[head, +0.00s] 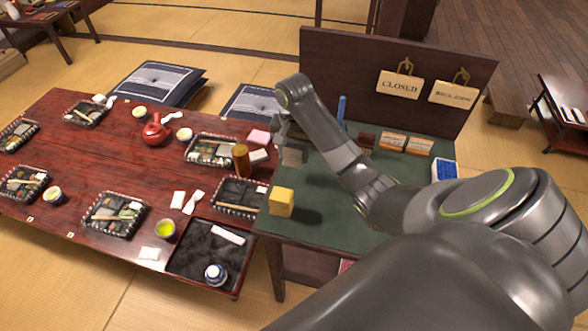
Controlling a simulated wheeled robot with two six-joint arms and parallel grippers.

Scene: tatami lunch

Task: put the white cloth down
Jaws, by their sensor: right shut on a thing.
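My right gripper (283,131) is at the left end of my right arm, above the left part of the green-topped side table (335,228). It is shut on a small greyish-white piece, which looks like the white cloth (292,156). The cloth shows just below the gripper, over the green top near its left edge. I cannot tell whether the cloth touches the table. The fingertips are small and partly hidden by the wrist. My left gripper is not in view.
A yellow block (281,201) is at the side table's front left corner. Boxes (392,141) stand at the back, before a brown panel with a CLOSED sign (400,86). The low red table (80,155) on the left holds trays, cups and a red teapot (155,131). The green middle is clear.

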